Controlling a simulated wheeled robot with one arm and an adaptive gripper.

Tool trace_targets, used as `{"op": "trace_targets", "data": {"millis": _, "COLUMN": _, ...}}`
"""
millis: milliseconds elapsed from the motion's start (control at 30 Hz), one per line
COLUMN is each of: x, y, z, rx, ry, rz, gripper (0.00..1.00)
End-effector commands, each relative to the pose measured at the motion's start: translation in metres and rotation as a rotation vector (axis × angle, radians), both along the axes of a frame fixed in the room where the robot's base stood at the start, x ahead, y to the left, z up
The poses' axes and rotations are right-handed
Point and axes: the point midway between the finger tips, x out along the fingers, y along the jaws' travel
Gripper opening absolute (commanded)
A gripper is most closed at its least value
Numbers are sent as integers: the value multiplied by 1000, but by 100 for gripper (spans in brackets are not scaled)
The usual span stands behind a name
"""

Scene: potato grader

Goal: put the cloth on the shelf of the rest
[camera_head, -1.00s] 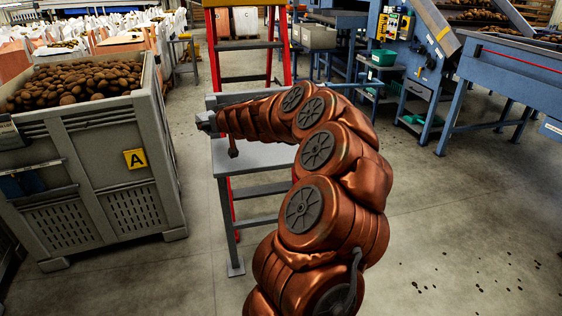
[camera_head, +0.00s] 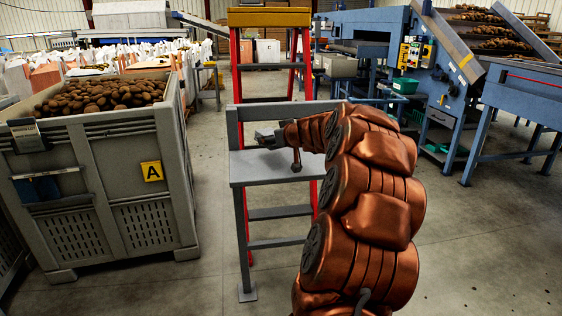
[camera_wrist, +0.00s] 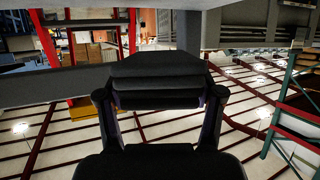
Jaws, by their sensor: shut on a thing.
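The rest is a grey metal stand with a flat shelf (camera_head: 270,172) and a low back rail, in the middle of the head view. My gripper (camera_head: 264,138) is just above the shelf, near its back left part, pointing left. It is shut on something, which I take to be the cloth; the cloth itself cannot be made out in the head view. In the wrist view my gripper (camera_wrist: 160,85) fills the middle, dark, and its fingers hide most of what is between them. I cannot tell whether the held thing touches the shelf.
A grey bin (camera_head: 118,165) full of potatoes stands left of the rest, with a dark blue item (camera_head: 38,189) on its side. A red ladder with a yellow top (camera_head: 270,17) stands right behind the rest. Blue grading machinery (camera_head: 455,95) is at the right, with open floor before it.

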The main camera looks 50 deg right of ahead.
Motion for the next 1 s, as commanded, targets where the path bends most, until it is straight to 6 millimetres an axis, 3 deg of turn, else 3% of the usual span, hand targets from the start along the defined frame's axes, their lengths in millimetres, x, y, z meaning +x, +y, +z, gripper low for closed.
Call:
{"op": "trace_targets", "data": {"millis": 100, "x": 0, "y": 0, "z": -19, "rx": 4, "ry": 0, "rz": -2, "gripper": 32}}
{"op": "trace_targets", "data": {"millis": 500, "x": 0, "y": 0, "z": -59, "rx": 2, "ry": -1, "rz": -2, "gripper": 32}}
{"op": "trace_targets", "data": {"millis": 967, "x": 0, "y": 0, "z": -65, "rx": 0, "ry": 0, "rz": -1, "gripper": 32}}
{"op": "trace_targets", "data": {"millis": 1000, "x": 0, "y": 0, "z": -65, "rx": 1, "ry": 0, "rz": -1, "gripper": 68}}
